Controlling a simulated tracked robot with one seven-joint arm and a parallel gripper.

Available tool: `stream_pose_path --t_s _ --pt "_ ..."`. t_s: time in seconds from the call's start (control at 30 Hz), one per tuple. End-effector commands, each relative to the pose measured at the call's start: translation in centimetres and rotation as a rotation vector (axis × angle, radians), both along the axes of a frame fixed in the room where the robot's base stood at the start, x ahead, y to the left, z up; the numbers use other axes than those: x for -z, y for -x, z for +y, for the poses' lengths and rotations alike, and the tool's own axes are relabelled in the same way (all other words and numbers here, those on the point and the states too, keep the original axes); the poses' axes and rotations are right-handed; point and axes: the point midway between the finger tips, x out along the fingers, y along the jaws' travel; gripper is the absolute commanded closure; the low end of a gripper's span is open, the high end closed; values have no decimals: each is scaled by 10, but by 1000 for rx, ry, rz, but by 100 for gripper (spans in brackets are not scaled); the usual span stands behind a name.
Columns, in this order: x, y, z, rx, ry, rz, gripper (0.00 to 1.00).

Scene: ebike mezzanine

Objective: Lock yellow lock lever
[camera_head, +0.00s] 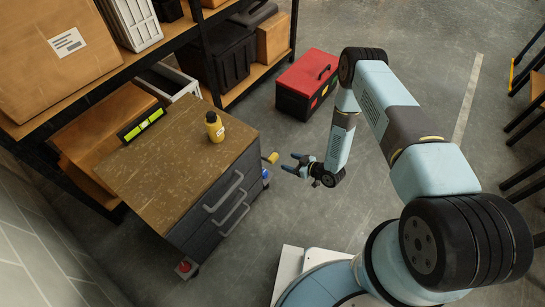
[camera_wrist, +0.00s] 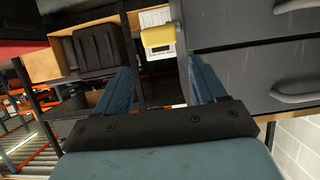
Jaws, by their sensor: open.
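The yellow lock lever (camera_head: 270,157) sticks out from the upper right side of the grey drawer cabinet (camera_head: 205,212). In the wrist view the lever (camera_wrist: 158,36) is a short yellow block beside the cabinet's edge, above the gap between my fingers. My gripper (camera_head: 288,163) is open and empty, just right of the lever, with its fingers pointing toward the cabinet. In the wrist view my gripper (camera_wrist: 160,66) has both blue fingers spread apart. I see no contact with the lever. Whether the lever is locked cannot be told.
A red and black toolbox (camera_head: 307,84) stands behind my gripper. Floor right of the cabinet is clear.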

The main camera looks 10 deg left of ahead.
Motion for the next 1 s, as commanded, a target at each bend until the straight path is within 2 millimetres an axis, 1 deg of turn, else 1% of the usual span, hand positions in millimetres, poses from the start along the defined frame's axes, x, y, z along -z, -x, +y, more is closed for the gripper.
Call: stream_pose_path --t_s 0.03,0.2,0.5,0.7,1.0 --pt "4 -3 9 -3 1 -2 30" --pt "15 -14 35 -2 0 -3 30" --pt "33 -31 75 -1 1 -2 30" --pt "40 -37 89 1 0 -1 30" --pt "41 -39 93 1 1 0 30"
